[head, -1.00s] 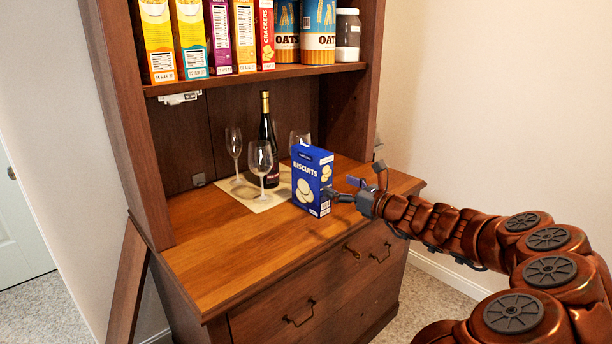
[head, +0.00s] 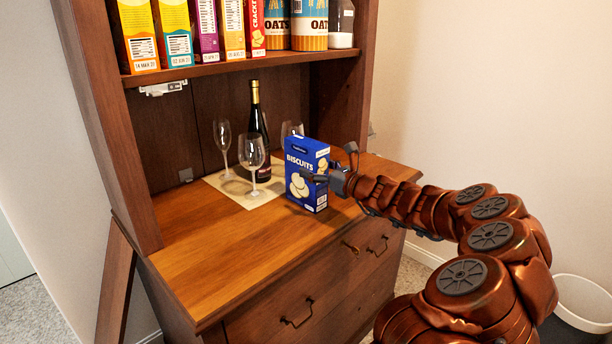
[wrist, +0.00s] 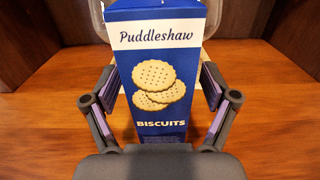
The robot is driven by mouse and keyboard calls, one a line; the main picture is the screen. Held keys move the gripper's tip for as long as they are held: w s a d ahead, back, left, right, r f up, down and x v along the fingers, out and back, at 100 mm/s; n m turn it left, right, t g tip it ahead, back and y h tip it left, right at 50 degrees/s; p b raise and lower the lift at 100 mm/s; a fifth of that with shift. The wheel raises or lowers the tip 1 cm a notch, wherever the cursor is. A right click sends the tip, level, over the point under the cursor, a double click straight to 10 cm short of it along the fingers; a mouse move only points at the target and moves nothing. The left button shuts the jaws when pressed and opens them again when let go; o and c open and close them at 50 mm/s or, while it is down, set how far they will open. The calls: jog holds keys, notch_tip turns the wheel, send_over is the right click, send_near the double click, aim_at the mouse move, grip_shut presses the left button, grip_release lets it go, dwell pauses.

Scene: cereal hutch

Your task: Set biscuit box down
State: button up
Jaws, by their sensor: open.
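The blue biscuit box (head: 307,160) stands upright on the wooden counter (head: 215,255) of the hutch, at the right front corner of a pale mat. In the wrist view the box (wrist: 155,62) fills the middle, with its "Puddleshaw" label and biscuit picture facing me. My gripper (head: 318,178) is at the box's near right side in the head view. In the wrist view my gripper (wrist: 160,112) is open, one finger on each side of the box, with gaps showing beside its lower part. The fingertips are partly hidden.
A dark bottle (head: 257,120) and wine glasses (head: 251,153) stand on the pale mat (head: 232,196) left of the box. Cereal boxes (head: 176,32) and oats tubs (head: 309,22) line the shelf above. The counter's left front is clear.

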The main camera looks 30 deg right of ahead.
jog(key=shift+x, duration=1.45)
jog(key=shift+f, duration=0.1)
jog(key=shift+c, duration=0.4)
jog(key=c, duration=1.3)
jog(key=shift+c, duration=0.6)
